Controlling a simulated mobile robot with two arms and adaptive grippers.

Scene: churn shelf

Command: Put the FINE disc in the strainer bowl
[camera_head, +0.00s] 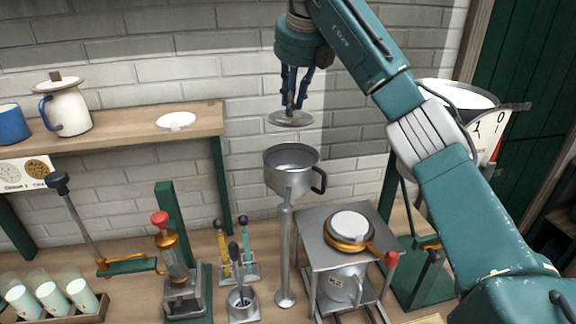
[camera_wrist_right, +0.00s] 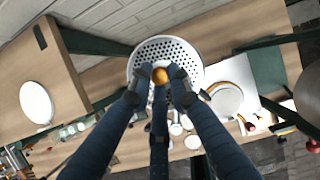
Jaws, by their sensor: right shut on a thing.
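My right gripper (camera_head: 291,106) is shut on the knob of a grey disc (camera_head: 291,119). It holds the disc roughly level in the air. In the right wrist view the disc (camera_wrist_right: 188,52) is round and full of holes, with a brass knob (camera_wrist_right: 160,76) between the fingers. No lettering on it can be read. The strainer bowl (camera_head: 292,178) is a grey metal cup with a dark handle, set on a tall post. Its open top is directly below the disc in the head view, with a clear gap between them. My left gripper is not in view.
A wooden shelf (camera_head: 130,130) at left bears a white plate-like disc (camera_head: 176,121) and a cream jug (camera_head: 68,108). Right of the bowl is a metal stand (camera_head: 315,225) with a brass-rimmed pan (camera_head: 350,228). A dial scale (camera_head: 485,130) stands behind my right arm.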

